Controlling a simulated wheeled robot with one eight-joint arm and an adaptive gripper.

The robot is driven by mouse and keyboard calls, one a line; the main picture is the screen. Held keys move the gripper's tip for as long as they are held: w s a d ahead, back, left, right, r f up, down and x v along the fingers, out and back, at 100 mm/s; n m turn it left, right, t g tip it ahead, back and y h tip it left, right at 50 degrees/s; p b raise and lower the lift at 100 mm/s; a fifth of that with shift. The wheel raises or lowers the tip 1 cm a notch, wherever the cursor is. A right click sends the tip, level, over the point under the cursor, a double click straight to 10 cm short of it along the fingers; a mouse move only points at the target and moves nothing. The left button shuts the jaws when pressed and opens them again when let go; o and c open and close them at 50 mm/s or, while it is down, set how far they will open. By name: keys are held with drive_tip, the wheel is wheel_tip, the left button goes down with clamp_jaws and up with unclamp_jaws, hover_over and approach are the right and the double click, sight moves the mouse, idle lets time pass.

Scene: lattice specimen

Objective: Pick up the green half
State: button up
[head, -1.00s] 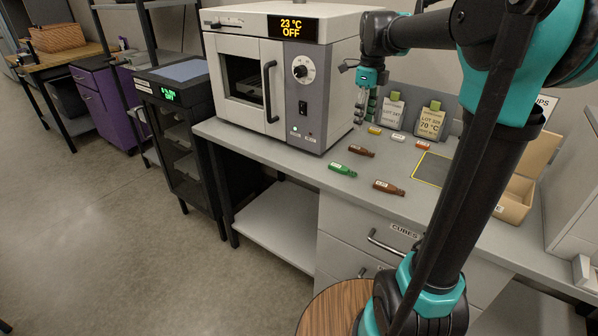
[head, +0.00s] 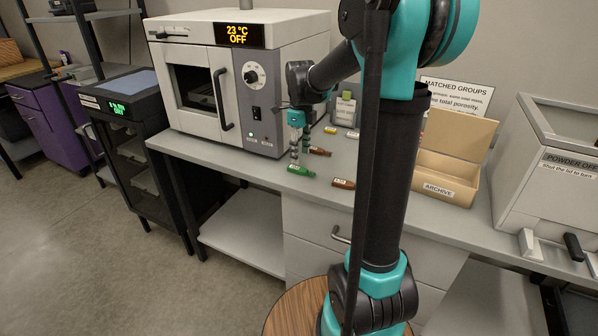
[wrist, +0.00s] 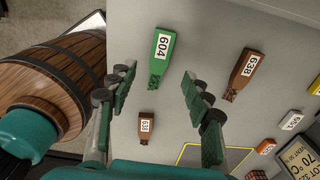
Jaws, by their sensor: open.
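The green half (head: 301,171) lies on the grey bench top in front of the oven. In the wrist view the green half (wrist: 162,52) shows a white label reading 604 and a broken, lattice-like end that points toward my gripper. My gripper (head: 298,152) is just above and behind it in the head view, pointing down. In the wrist view my gripper (wrist: 160,82) is open and empty, its fingers spread to either side of the green half's broken end. The green half seems apart from both fingers.
Brown halves lie nearby: one labelled 638 (wrist: 243,68) at the right and another (wrist: 146,125) between the fingers' bases. The oven (head: 240,80) stands behind left, the archive box (head: 448,185) to the right. Bare bench separates the pieces.

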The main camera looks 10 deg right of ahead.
sight(300, 169)
drive_tip(key=shift+f, duration=2.8)
drive_tip(key=c, duration=1)
drive_tip(key=shift+o, duration=0.2)
